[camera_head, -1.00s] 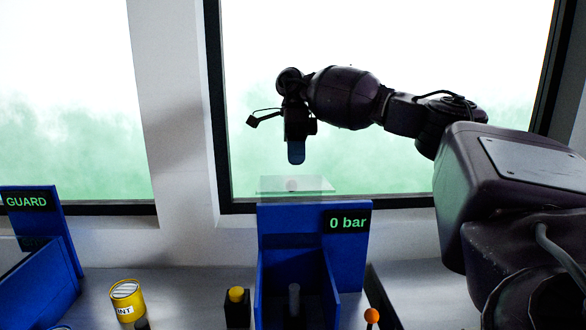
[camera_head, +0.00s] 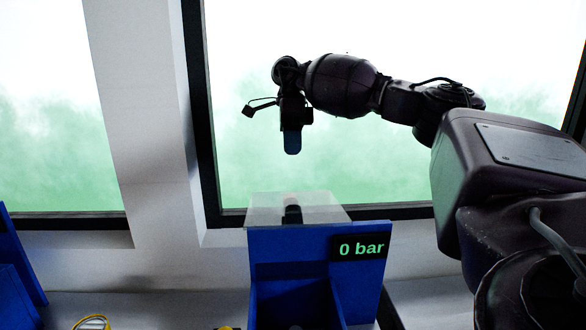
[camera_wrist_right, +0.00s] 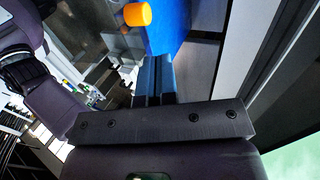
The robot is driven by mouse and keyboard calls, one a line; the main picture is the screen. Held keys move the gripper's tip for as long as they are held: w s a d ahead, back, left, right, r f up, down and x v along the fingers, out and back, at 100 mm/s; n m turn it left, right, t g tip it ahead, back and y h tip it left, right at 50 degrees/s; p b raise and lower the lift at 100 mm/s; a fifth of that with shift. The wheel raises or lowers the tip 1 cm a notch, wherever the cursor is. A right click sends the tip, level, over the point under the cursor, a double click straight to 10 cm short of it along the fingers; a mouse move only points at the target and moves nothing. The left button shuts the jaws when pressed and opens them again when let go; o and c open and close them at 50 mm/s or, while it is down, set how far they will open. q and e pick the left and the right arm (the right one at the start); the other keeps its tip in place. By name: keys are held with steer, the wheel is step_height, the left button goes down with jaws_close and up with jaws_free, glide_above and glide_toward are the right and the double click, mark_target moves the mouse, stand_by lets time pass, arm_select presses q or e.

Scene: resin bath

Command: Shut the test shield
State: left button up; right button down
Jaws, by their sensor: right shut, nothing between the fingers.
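The test shield, a clear panel (camera_head: 262,208), sticks up and back above the blue test station (camera_head: 290,243), whose display reads 0 bar. It looks open, and a dark knob-like piece (camera_head: 292,214) shows at its middle. My right gripper (camera_head: 292,152) points down above the shield, apart from it in the picture; how far apart in depth I cannot tell. In the right wrist view its fingers (camera_wrist_right: 153,80) are closed together with nothing between them. The left gripper is not in view.
A blue stand (camera_head: 18,265) is at the left edge, and the top of a yellow can (camera_head: 92,322) shows at the bottom. Windows with dark frames (camera_head: 205,130) stand behind the bench. An orange knob (camera_wrist_right: 138,14) shows in the right wrist view.

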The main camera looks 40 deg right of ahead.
steer(key=x, duration=0.9)
steer(key=shift+f, duration=0.25)
steer(key=shift+s+a, duration=0.15)
